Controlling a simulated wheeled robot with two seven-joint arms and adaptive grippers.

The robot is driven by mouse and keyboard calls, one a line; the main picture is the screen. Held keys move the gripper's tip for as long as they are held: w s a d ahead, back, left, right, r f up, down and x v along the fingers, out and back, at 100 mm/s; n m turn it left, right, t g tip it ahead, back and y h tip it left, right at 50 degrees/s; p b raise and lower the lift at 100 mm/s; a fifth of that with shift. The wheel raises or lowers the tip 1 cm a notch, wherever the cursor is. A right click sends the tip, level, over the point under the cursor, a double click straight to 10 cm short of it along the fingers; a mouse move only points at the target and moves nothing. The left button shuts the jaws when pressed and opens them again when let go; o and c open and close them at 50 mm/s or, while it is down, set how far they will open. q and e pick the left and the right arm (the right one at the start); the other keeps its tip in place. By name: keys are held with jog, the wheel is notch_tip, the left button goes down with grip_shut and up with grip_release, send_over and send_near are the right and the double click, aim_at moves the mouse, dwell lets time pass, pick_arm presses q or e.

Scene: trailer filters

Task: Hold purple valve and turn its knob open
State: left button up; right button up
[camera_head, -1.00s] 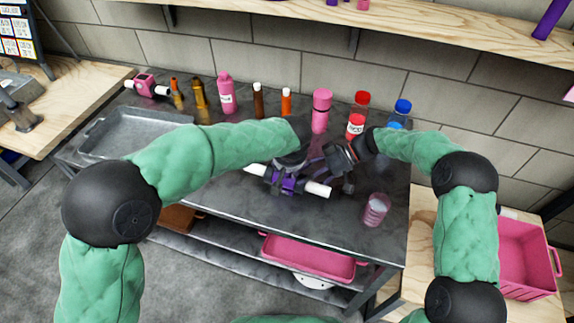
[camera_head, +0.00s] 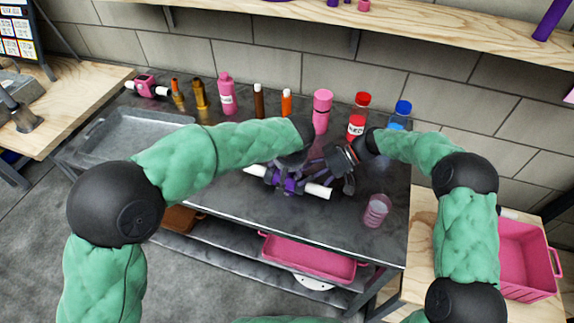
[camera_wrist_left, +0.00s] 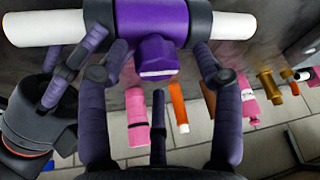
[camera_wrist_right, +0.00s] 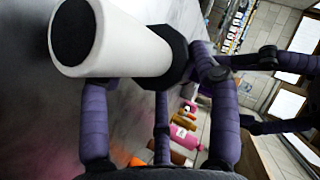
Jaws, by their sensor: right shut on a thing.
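The purple valve (camera_head: 289,185) has white pipe ends and dark collars, and is held at or just above the dark table. In the left wrist view, its purple body and knob (camera_wrist_left: 157,58) sit at the top centre. My left gripper (camera_wrist_left: 152,50) is open, its fingers apart on both sides of the knob. In the right wrist view, a white pipe end (camera_wrist_right: 125,45) of the valve lies between the fingers. My right gripper (camera_wrist_right: 160,75) is shut on the valve at this end. In the head view, the two grippers overlap and partly hide the valve.
The dark table (camera_head: 230,205) holds a row of bottles behind the valve, including a pink bottle (camera_head: 322,110) and a red-capped one (camera_head: 356,126). A clear pink cup (camera_head: 377,210) stands right of the valve. A grey tray (camera_head: 125,135) lies at left, beside a pink valve (camera_head: 146,86).

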jog(key=shift+s+f, duration=0.25)
jog(key=shift+f, duration=0.15)
pick_arm(q)
jog(key=v, duration=1.2)
pick_arm(e)
jog(key=o, duration=1.5)
jog(key=shift+c, duration=0.2)
jog(key=shift+o, duration=0.2)
jog(key=shift+w+r, duration=0.1)
jog(key=shift+w, duration=0.05)
jog(key=shift+w+r, duration=0.1)
jog(key=shift+r, duration=0.05)
